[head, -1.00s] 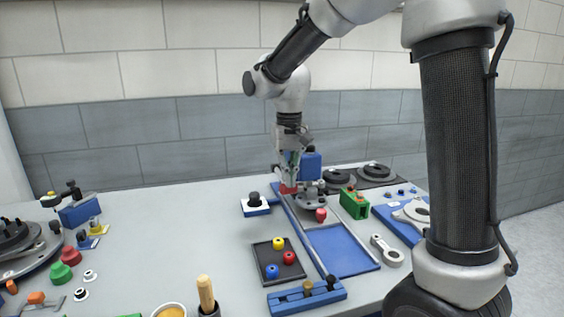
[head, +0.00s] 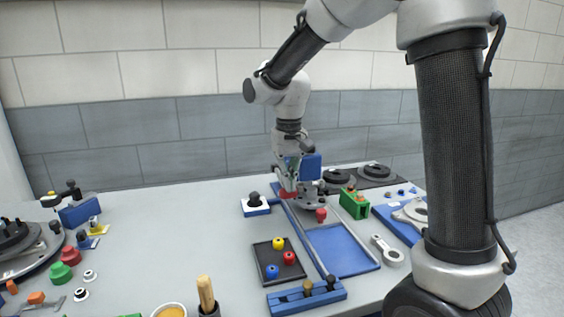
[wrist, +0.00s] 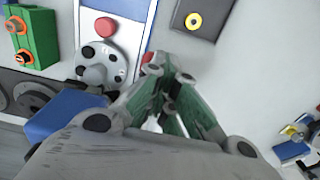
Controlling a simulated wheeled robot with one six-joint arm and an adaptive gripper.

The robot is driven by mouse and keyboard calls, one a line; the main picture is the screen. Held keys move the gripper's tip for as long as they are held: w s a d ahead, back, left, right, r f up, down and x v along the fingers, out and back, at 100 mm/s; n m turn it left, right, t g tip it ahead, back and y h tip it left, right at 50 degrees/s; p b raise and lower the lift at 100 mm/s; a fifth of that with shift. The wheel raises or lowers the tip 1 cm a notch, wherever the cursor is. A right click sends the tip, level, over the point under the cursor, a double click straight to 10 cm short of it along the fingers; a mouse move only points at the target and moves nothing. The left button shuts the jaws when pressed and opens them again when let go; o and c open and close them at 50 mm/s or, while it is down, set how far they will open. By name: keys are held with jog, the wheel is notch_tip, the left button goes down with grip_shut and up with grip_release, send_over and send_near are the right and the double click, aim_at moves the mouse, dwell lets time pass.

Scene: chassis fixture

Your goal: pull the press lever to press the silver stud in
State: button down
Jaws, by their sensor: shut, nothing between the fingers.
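My gripper (head: 289,181) points down at the back of the table, left of a blue upright block (head: 311,168). In the wrist view its green-sided fingers meet at the tips (wrist: 163,62), shut and empty. A red part (head: 287,193) shows just below the fingers; in the wrist view a red piece (wrist: 147,57) is beside the tips, and I cannot tell whether they touch. A grey round plate with dark holes (wrist: 112,66) lies beside the fingers, near the blue block (wrist: 62,115). I cannot clearly make out the press lever or silver stud; my gripper hides part of this area.
A red knob (head: 321,214) stands in front of the grey plate. A green block (head: 355,203) is to its right. A blue tray (head: 342,250) and a dark tray with coloured knobs (head: 262,262) lie nearer.

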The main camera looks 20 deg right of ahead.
jog(key=shift+f, duration=0.3)
jog(key=shift+w+r, duration=0.1)
jog(key=shift+r, duration=2.35)
notch_tip(320, 180, up, 8)
jog(key=w, duration=0.1)
jog(key=shift+w, duration=0.15)
jog(key=shift+r, duration=0.1)
jog(key=s+d+t, duration=0.2)
jog(key=s+d, duration=0.8)
jog(key=s, duration=0.2)
jog(key=s+d+f+t, duration=0.1)
jog(key=s+d+f, duration=0.1)
jog(key=s, duration=0.4)
jog(key=s+d+f+t, duration=0.1)
jog(key=s+d+f, duration=0.2)
jog(key=s, duration=0.4)
jog(key=shift+f, duration=0.3)
